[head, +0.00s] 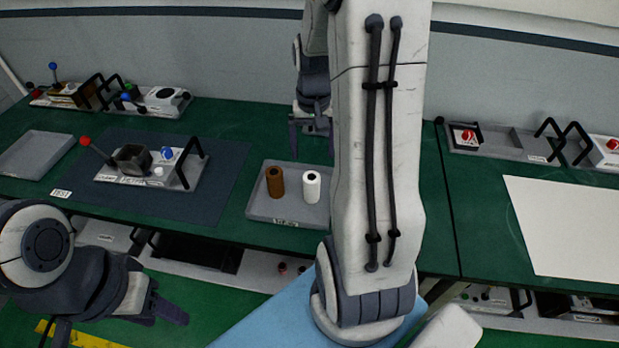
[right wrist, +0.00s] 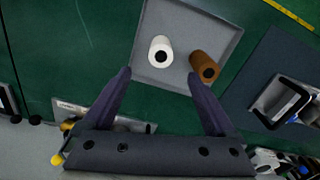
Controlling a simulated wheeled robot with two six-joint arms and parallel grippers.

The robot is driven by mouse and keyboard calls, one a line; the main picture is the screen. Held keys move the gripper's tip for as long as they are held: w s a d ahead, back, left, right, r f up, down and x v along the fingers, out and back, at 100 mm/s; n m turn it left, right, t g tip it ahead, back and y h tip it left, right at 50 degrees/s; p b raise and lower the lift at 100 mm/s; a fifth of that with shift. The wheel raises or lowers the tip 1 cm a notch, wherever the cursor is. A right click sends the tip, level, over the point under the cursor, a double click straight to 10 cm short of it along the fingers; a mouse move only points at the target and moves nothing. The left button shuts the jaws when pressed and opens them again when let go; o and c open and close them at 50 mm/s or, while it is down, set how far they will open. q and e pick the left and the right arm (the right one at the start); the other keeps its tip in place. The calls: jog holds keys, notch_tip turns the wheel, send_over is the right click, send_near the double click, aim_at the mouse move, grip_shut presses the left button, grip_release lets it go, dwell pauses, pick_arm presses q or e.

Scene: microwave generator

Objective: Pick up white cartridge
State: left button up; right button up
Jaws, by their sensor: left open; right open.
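The white cartridge (head: 312,187) stands upright in a grey tray (head: 262,210) on the green table, to the right of a brown cartridge (head: 275,182). In the right wrist view the white cartridge (right wrist: 160,52) is ahead of my fingers, toward the left one, with the brown cartridge (right wrist: 204,66) to its right. My right gripper (head: 312,135) is open and empty behind the tray in the head view; its open fingers also show in the right wrist view (right wrist: 160,82). My left gripper (head: 165,312) is at the lower left, away from the tray, open and empty.
A grey device (head: 150,170) with a red-tipped lever and black handle stands on a dark mat (head: 222,165) left of the tray. An empty tray (head: 38,152) lies at far left. A white sheet (head: 570,225) lies on the right table. More devices line the back.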

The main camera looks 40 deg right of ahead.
send_over(312, 177)
jog(key=f, duration=0.5)
jog(key=shift+s+d+f+p, duration=0.1)
jog(key=shift+s+d+p, duration=0.1)
jog(key=shift+d+p, duration=0.15)
jog(key=f, duration=0.1)
jog(key=f+p, duration=0.1)
jog(key=f, duration=0.2)
jog(key=shift+w+a+f+p, duration=0.2)
jog(key=shift+a+f+p, duration=0.1)
jog(key=shift+a, duration=0.05)
jog(key=shift+f, duration=0.35)
grip_shut()
